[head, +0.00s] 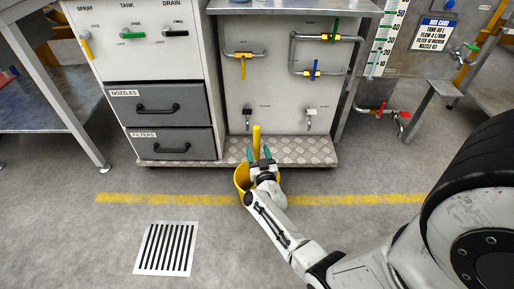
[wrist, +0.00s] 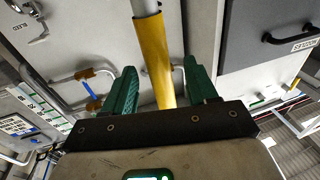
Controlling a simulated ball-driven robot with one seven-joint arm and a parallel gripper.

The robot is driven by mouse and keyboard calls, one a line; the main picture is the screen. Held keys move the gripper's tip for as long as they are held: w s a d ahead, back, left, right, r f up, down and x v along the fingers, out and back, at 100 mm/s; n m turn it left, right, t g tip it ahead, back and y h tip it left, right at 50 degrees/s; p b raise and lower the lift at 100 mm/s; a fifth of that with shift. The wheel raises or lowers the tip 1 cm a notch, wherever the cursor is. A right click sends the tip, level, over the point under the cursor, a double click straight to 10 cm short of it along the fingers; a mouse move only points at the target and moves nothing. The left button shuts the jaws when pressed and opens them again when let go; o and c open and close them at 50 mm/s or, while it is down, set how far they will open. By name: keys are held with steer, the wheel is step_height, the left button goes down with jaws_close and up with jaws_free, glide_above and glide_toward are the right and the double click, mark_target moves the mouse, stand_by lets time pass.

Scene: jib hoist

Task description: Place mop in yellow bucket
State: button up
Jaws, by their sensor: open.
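The mop shows as an upright yellow handle (head: 256,138) in the head view; its lower end is hidden behind my gripper. In the wrist view a yellow sleeve (wrist: 155,60) on a grey pole stands between my green fingers, with gaps on both sides. My gripper (head: 259,154) is open around the handle; it also shows in the wrist view (wrist: 160,90). The yellow bucket (head: 241,179) stands on the floor near the yellow line, partly hidden behind my gripper and arm. I cannot tell whether the mop's lower end is inside the bucket.
A grey panel cabinet (head: 285,90) with a checker-plate step (head: 310,150) stands just behind the bucket. A drawer unit (head: 165,115) is to its left. A striped floor plate (head: 167,248) lies front left. A yellow line (head: 150,198) crosses the otherwise open floor.

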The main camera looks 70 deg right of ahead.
steer(key=p+v, duration=0.3)
steer(key=v, duration=0.7)
steer(key=w+a+r+n+t+y, duration=0.1)
steer(key=w+a+n+t+y, duration=0.2)
steer(key=w+a+n+y, duration=0.5)
steer(key=a+n+g+y, duration=0.1)
steer(key=a+g+y, duration=0.1)
steer(key=a+y, duration=0.75)
steer(key=s+a+r+g, duration=0.2)
steer(key=s+g, duration=0.1)
steer(key=s, duration=0.3)
steer(key=s+a+r+n+g+h, duration=0.1)
steer(key=s+a+r+g, duration=0.2)
steer(key=s, duration=0.3)
steer(key=s+a+r+g+h, duration=0.1)
steer(key=s+a+r+g, duration=0.1)
steer(key=s, duration=0.4)
steer(key=r+g, duration=0.1)
steer(key=g, duration=0.1)
steer(key=shift+s+a+g, duration=0.3)
steer(key=shift+a, duration=0.1)
steer(key=shift+h, duration=0.25)
step_height(320, 180, up, 30)
steer(key=p, duration=3)
